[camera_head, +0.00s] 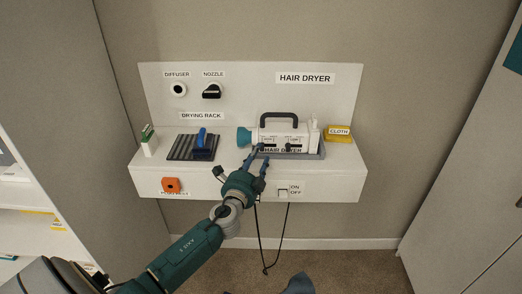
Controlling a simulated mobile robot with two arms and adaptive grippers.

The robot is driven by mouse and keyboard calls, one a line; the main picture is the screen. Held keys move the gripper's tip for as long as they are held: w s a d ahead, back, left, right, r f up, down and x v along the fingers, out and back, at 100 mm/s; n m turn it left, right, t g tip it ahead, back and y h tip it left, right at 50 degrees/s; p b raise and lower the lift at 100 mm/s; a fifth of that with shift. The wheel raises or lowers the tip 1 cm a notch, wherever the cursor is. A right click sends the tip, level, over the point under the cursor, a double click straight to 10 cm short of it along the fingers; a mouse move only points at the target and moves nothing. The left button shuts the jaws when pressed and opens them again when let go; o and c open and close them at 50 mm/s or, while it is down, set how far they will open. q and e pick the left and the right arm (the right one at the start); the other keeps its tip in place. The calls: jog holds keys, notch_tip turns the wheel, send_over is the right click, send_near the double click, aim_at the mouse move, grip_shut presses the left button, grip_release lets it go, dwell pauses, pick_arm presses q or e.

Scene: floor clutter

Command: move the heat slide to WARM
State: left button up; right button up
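The white hair dryer (305,132) with a dark handle and teal nozzle end lies in a grey cradle (315,156) on the white shelf unit. Its front side carries two small dark slide controls, one left (269,145) and one right (294,146). Their lettering is too small to read, so I cannot tell which is the heat slide or its setting. My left gripper (259,156) is at the left part of the dryer's front, its fingers apart, tips close to the left slide. Contact cannot be told. My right gripper is not recognisable in view.
A drying rack (183,147) with a blue brush (203,143) lies left of the dryer. A yellow cloth box (338,134) stands right. A dark cord (260,240) hangs below.

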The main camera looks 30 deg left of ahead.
aim_at(261, 149)
pick_arm(q)
jog(key=x, duration=0.3)
jog(key=shift+w, duration=0.1)
grip_shut()
pick_arm(e)
jog(key=shift+w+d+r, duration=0.1)
jog(key=shift+w+d, duration=0.05)
jog(key=shift+w, duration=0.35)
jog(key=shift+w+d+r, duration=0.1)
jog(key=shift+w, duration=0.4)
